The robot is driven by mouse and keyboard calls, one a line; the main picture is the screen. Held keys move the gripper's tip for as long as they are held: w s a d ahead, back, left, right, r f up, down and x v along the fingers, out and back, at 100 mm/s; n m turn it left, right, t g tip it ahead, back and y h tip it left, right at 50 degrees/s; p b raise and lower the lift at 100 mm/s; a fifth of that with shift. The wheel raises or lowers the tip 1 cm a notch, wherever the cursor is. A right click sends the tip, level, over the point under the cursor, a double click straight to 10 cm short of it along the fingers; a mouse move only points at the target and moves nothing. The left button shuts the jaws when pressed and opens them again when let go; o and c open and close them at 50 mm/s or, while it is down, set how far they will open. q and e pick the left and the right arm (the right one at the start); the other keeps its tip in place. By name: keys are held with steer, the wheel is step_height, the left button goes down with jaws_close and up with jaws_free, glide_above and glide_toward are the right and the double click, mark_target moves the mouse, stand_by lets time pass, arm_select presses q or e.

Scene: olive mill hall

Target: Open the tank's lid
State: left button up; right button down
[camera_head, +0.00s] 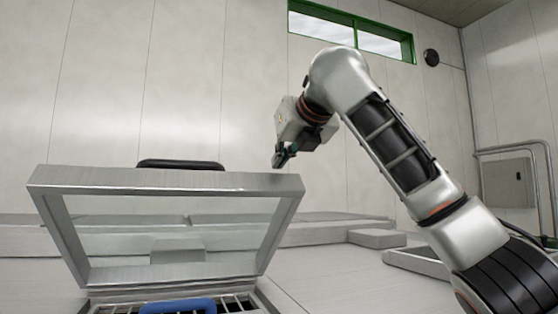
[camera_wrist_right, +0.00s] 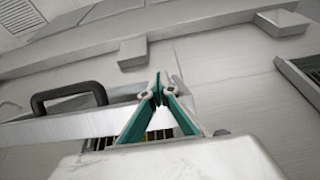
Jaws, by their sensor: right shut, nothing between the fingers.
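The tank's lid (camera_head: 110,181) is a metal frame around a clear pane. It stands raised and tilted, above the tank opening with its metal grate (camera_head: 240,303). A black handle (camera_head: 180,165) shows behind the lid's upper edge. The handle also shows in the right wrist view (camera_wrist_right: 68,97), left of the fingers, on the pale lid edge (camera_wrist_right: 55,131). My right gripper (camera_head: 281,158) is shut and empty, near the lid's upper right corner and apart from the handle. Its green-sided fingers (camera_wrist_right: 160,88) meet at the tips in the wrist view. My left gripper is not in view.
A blue bar-shaped handle (camera_head: 178,306) shows at the grate below the lid. Low pale blocks (camera_head: 377,238) and a framed floor opening (camera_head: 420,260) lie to the right. A grey wall box (camera_head: 508,183) with pipes is at far right. The space above the lid looks clear.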

steer(key=shift+s+a+r, duration=0.1)
steer(key=shift+s, duration=0.05)
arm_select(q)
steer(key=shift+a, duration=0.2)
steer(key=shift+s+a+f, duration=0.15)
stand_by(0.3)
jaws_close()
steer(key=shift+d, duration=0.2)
arm_select(e)
steer(key=v, duration=1.2)
